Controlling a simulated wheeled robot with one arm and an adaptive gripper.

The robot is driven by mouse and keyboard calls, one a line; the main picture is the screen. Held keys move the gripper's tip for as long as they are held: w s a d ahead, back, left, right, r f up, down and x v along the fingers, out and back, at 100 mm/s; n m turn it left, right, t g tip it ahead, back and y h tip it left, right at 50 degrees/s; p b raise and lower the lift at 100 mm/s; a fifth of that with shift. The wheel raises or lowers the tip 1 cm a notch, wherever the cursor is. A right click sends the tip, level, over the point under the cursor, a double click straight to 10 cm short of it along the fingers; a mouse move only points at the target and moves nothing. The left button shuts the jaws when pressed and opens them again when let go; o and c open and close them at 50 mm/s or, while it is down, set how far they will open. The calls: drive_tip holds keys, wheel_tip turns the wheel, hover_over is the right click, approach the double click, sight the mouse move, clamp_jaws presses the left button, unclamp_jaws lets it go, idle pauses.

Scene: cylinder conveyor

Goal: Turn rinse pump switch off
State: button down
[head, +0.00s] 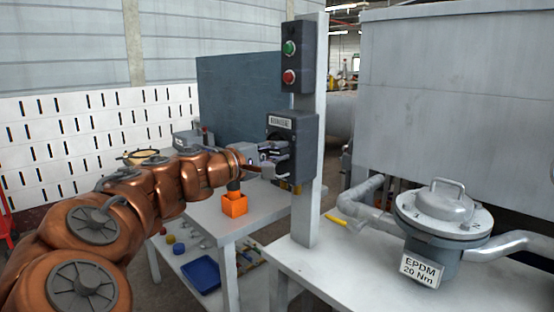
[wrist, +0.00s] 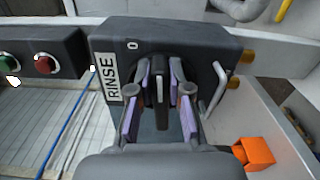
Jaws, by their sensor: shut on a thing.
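The rinse pump switch box is a dark grey box (head: 304,135) on a pale post in the head view. In the wrist view it (wrist: 205,42) carries a white RINSE label (wrist: 106,80) and a 0 mark near one corner. Its dark switch handle (wrist: 161,84) stands between my fingers, lengthwise up and down in the wrist view. My gripper (wrist: 162,92) is shut on the handle, with purple-grey pads on both sides. My gripper (head: 272,160) reaches the box front from the left in the head view. Any other position mark is hidden.
A button box (head: 298,58) with green and red buttons sits above on the post (head: 313,190). An orange holder (head: 234,205) stands on the bench below my gripper. A grey lidded vessel (head: 443,215) with pipes stands on the right table.

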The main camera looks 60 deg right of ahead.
drive_tip(key=shift+f+m+b, duration=0.2)
drive_tip(key=shift+m+b, duration=0.2)
drive_tip(key=shift+m, duration=0.2)
drive_tip(key=c, duration=1.1)
unclamp_jaws()
drive_tip(key=v, duration=1.2)
